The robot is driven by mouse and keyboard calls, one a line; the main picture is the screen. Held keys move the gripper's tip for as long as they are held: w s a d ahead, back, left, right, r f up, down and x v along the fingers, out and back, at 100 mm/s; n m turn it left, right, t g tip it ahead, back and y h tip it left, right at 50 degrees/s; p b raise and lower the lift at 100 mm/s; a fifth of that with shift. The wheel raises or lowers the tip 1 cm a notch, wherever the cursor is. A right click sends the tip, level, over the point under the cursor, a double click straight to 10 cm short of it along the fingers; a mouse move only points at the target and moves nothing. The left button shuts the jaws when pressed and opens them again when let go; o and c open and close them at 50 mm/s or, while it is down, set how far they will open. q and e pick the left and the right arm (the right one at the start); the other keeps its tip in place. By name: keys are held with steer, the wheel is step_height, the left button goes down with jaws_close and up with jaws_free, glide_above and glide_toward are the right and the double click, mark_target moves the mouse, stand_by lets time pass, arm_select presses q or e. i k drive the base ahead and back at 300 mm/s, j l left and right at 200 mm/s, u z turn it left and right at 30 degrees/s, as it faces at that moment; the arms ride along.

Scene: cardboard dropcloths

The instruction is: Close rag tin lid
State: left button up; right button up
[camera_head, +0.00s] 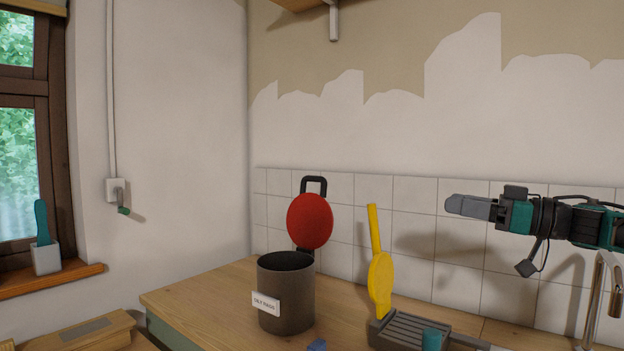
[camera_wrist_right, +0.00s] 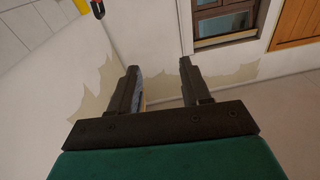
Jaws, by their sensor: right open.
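The rag tin (camera_head: 287,300) is a dark grey cylinder with a white label, standing on the wooden worktop in the head view. Its top is open. A red round lid (camera_head: 310,221) with a black loop handle stands raised behind the tin's rim, in front of the tiled wall. My right gripper (camera_head: 452,205) is in the air to the right of the lid and well apart from it. In the right wrist view its two dark fingers (camera_wrist_right: 158,82) are parted with nothing between them. My left gripper is not in view.
A yellow paddle-shaped part (camera_head: 380,277) stands up from a grey ribbed tray (camera_head: 410,331) right of the tin. A teal cup (camera_head: 432,339) and a small blue block (camera_head: 317,346) are near the front. A tap (camera_head: 596,290) stands at far right.

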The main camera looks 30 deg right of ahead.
mark_target(309, 218)
steer(key=i, duration=1.35)
